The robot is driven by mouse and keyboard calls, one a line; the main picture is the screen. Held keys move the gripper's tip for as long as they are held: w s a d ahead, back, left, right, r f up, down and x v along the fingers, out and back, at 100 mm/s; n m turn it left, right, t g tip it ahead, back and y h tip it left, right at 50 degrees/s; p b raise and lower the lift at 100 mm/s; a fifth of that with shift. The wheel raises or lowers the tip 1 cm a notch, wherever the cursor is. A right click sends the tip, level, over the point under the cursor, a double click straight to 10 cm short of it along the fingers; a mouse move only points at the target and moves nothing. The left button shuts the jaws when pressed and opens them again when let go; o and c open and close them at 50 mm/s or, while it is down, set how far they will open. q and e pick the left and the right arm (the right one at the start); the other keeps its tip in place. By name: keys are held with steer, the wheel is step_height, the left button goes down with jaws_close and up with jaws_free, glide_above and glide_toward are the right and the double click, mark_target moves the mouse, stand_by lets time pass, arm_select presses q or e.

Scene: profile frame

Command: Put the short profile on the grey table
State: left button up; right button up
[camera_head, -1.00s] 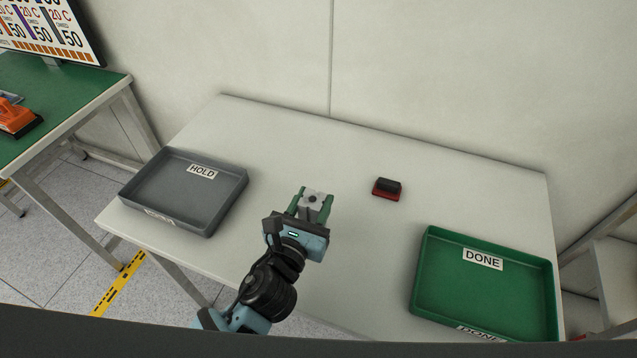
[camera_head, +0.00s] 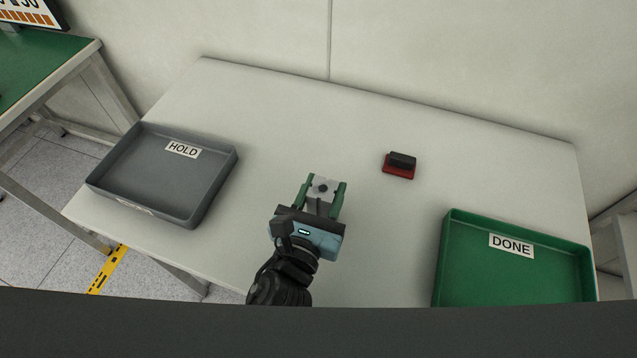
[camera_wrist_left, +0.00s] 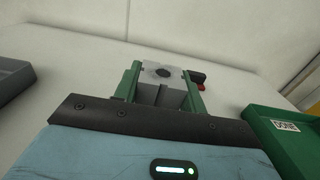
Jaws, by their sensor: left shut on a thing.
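The short profile (camera_head: 322,188) is a small light grey metal piece with a dark round hole in its end face. My left gripper (camera_head: 324,190) is shut on it, with a green finger on each side. The profile also shows between the fingers in the left wrist view (camera_wrist_left: 163,76). The gripper is over the front middle of the grey table (camera_head: 270,130). I cannot tell whether the profile touches the tabletop. My right gripper is not in view.
A grey HOLD tray (camera_head: 212,185) is on the table's left. A green DONE tray (camera_head: 450,262) is at the front right. A red and black object (camera_head: 399,170) lies right of the gripper. A green-topped bench (camera_head: 40,65) stands far left.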

arm_select(q)
steer(key=shift+d+r, duration=0.1)
steer(key=shift+r, duration=0.05)
steer(key=o, duration=0.7)
steer(key=shift+f, duration=0.25)
steer(key=shift+c, duration=0.2)
steer(key=o, duration=0.5)
steer(key=shift+c, duration=0.2)
